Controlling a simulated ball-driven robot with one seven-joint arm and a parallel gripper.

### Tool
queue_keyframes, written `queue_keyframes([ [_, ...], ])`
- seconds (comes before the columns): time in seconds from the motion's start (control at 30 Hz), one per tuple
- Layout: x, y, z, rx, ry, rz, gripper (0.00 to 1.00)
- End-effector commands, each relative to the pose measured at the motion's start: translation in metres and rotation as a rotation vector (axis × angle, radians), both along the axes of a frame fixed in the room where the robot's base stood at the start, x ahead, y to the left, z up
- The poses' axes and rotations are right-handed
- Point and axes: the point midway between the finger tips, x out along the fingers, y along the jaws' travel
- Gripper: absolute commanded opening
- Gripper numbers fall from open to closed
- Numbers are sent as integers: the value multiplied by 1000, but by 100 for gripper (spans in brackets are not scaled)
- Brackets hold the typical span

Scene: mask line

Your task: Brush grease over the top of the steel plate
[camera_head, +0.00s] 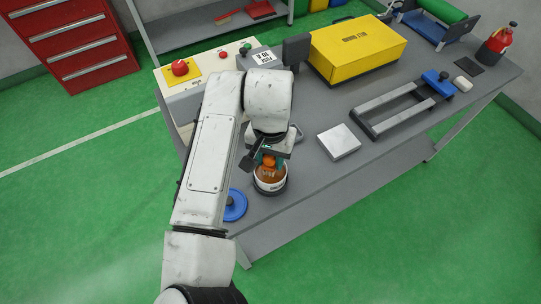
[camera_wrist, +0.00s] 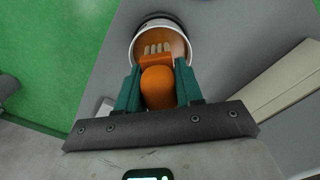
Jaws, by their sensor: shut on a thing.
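My gripper (camera_head: 268,156) is shut on an orange brush, whose handle (camera_wrist: 158,88) sits between the green fingers in the wrist view. The brush's bristle end points into an open round tin (camera_head: 270,188) with a white and dark outside, at the near edge of the bench. The wrist view shows the tin's rim (camera_wrist: 135,42) around the brush head and orange-brown inside. I cannot tell how deep the bristles reach. The steel plate (camera_head: 339,141) is a pale square slab lying flat on the bench, right of my gripper.
A blue lid (camera_head: 235,205) lies left of the tin. A grey frame with a blue clamp (camera_head: 438,82) lies beyond the plate. A yellow box (camera_head: 357,46) and a red bottle (camera_head: 495,46) stand farther back. The grey bench (camera_head: 310,185) is clear between tin and plate.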

Motion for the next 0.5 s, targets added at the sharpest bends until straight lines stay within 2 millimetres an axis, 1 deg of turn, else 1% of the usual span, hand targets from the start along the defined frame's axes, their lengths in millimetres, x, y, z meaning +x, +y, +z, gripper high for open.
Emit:
queue_keyframes([
  [0.03, 0, -1, 8, -1, -1, -1, 12],
  [0.5, 1, 0, 43, 0, -2, 0, 12],
])
